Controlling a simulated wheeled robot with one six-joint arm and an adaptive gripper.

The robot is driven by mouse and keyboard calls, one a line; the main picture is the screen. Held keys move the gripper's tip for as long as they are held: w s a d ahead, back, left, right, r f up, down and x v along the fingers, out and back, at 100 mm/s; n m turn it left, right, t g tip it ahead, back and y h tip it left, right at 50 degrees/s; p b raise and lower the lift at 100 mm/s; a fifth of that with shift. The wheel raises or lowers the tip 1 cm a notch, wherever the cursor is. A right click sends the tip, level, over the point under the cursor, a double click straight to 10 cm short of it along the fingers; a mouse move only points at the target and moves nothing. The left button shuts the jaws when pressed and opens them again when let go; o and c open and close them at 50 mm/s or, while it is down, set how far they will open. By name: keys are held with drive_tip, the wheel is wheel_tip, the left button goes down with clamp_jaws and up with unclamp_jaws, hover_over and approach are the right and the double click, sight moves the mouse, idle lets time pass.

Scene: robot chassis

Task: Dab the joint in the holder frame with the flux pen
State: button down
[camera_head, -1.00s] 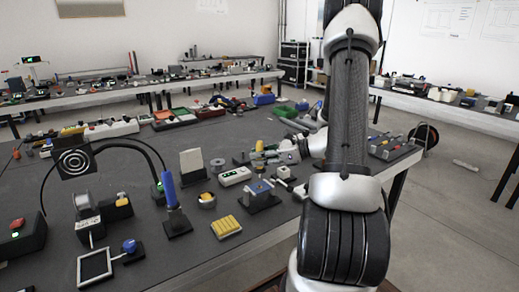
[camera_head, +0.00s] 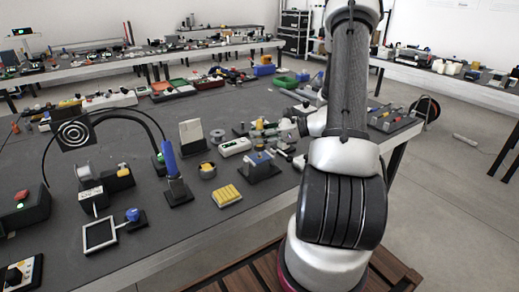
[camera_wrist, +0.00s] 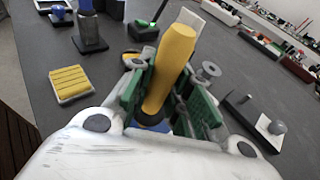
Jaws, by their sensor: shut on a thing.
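My gripper (camera_wrist: 160,98), with green finger pads, is shut on the flux pen, a yellow-handled tool (camera_wrist: 172,62) with a dark lower end. In the head view the pen's yellow top (camera_head: 259,125) shows beside the fingers. Below it is a blue-topped block (camera_head: 259,158) on a black base; a bit of blue (camera_wrist: 152,126) shows between the fingers in the wrist view. I cannot tell whether pen and block touch. A pale square frame (camera_head: 86,242) with a dark inside, perhaps the holder frame, lies at the front left beside a blue knob (camera_head: 132,214). I cannot make out the joint.
A yellow ribbed block (camera_head: 225,195) and a blue upright cylinder on a black base (camera_head: 170,160) stand left of my gripper. A ring-shaped metal part (camera_wrist: 208,70) and a grey-knobbed white piece (camera_wrist: 272,127) lie nearby.

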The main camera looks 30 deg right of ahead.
sight(259, 120)
drive_tip(key=shift+f, duration=0.4)
drive_tip(key=shift+r, duration=0.1)
wheel_tip(259, 120, up, 7)
drive_tip(key=shift+r, duration=0.2)
idle(0.6)
